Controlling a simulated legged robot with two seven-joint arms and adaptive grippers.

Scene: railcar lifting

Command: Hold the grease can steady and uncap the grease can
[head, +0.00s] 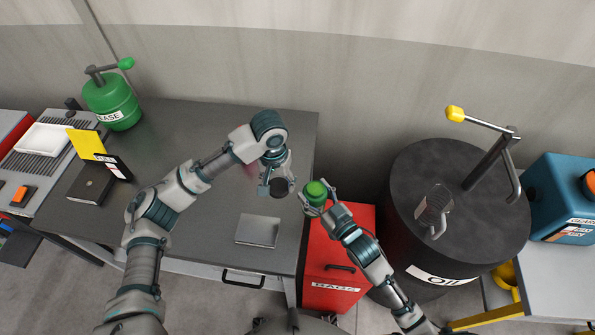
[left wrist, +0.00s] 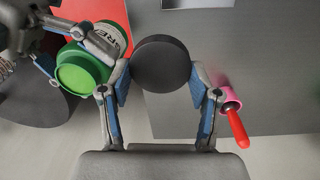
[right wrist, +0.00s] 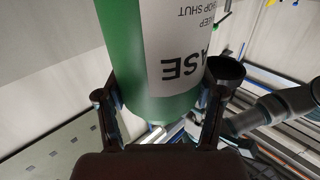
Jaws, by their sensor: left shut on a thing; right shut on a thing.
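The grease can (head: 316,191) is green with a white label and is held off the bench's right edge by my right gripper (head: 318,198). Its lettering shows upside down in the right wrist view (right wrist: 172,55), and its light green round end shows in the left wrist view (left wrist: 80,78). My left gripper (head: 276,182) is shut on a black round cap (left wrist: 160,65), just left of the can. The cap (head: 281,187) is apart from the can in the head view. The can's opening cannot be made out.
A larger green grease pot (head: 112,102) stands at the bench's back left. A pink cylinder with a red handle (left wrist: 236,122) lies near my left gripper. A red rags bin (head: 338,268) is below the can. A dark oil drum (head: 400,195) stands to the right.

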